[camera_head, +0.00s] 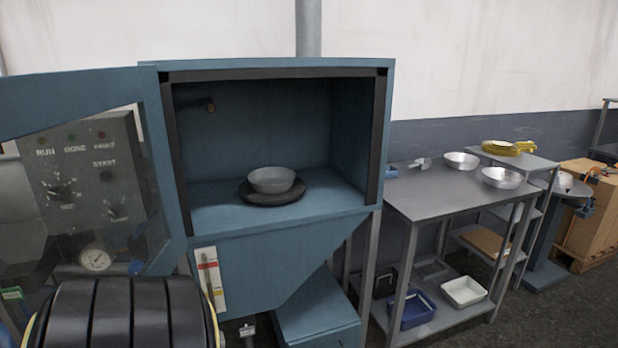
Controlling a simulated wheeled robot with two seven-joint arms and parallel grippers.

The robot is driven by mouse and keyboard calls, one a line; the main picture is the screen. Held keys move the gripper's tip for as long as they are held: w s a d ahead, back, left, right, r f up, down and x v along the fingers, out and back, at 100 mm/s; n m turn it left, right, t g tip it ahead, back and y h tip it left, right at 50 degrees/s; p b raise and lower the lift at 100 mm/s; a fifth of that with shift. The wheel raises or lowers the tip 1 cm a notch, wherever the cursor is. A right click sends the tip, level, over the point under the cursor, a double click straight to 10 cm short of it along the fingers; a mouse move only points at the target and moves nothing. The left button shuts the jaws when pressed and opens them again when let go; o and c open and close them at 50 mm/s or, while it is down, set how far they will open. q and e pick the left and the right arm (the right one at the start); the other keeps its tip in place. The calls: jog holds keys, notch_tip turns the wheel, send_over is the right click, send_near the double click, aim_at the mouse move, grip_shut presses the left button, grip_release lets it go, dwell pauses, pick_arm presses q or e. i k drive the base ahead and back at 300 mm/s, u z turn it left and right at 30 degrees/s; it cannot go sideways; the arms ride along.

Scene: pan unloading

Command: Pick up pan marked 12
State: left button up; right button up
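A round grey metal pan (272,180) sits upright on a dark round plate (257,198) inside the open blue cabinet (220,215). Two more metal pans stand on the grey table to the right, one farther back (461,160) and one nearer the front right (502,178). No number is readable on any pan. Neither of my grippers shows in the head view. A black ribbed part with a yellow edge fills the lower left, and I cannot tell what it is.
The cabinet door (75,110) stands open at the left, its window showing a control panel. The table (455,198) has bare room at its front left. A blue bin (413,310) and a white bin (463,292) lie on its lower shelf. Yellow items (505,148) lie behind.

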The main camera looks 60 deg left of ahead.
aim_at(269, 180)
jog(key=i, duration=1.3)
jog(key=u, duration=3.65)
jog(key=i, duration=1.65)
